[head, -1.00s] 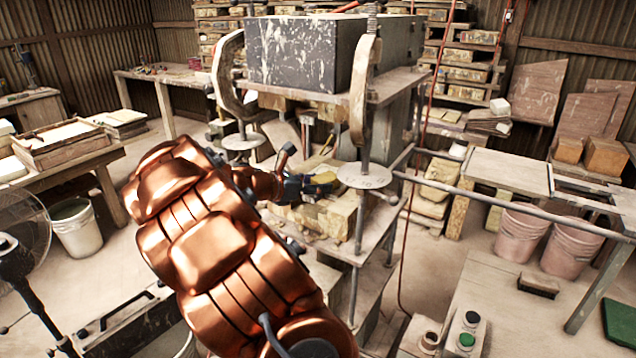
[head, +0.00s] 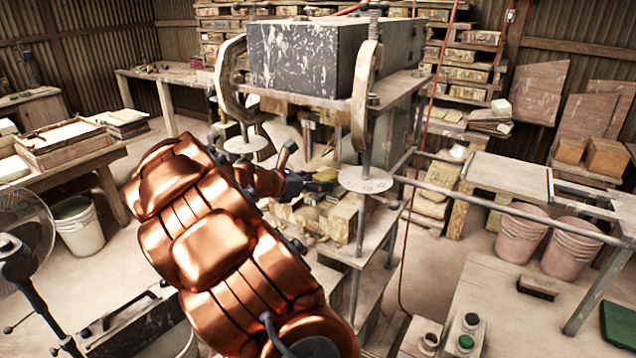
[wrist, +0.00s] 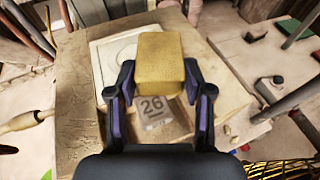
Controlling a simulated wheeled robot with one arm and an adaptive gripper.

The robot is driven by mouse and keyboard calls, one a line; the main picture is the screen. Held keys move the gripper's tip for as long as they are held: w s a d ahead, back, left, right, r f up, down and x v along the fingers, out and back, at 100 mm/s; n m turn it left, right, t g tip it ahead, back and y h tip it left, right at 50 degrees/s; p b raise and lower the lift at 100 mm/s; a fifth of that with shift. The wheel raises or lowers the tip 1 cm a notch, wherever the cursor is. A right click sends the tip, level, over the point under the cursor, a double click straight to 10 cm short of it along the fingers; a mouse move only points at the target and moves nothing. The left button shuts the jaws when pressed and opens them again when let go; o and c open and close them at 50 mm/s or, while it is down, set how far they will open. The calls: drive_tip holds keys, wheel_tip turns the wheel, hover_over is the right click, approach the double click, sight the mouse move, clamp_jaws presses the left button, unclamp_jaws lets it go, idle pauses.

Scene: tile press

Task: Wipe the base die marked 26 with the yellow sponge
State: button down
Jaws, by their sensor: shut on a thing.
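My gripper (wrist: 158,92) is shut on the yellow sponge (wrist: 160,62), which sits between its two fingers in the wrist view. Below the sponge is the base die (wrist: 222,62), a pale block with a plate marked 26 (wrist: 153,106) near its front. A lighter square panel with a round outline shows on it, partly hidden by the sponge. I cannot tell whether the sponge touches the die. In the head view my gripper (head: 318,181) is inside the press, beneath the raised upper block (head: 292,55), and the sponge is mostly hidden there.
Press columns and round plates (head: 367,179) stand close to my gripper on the right. A horizontal bar (head: 500,203) runs off to the right. Push buttons (head: 466,342) stand at the front right. A wooden-handled tool (wrist: 25,122) lies left of the die in the wrist view.

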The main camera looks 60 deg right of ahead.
drive_tip(key=shift+r, duration=0.8)
drive_tip(key=a, duration=1.7)
drive_tip(key=shift+s, duration=0.35)
idle(0.4)
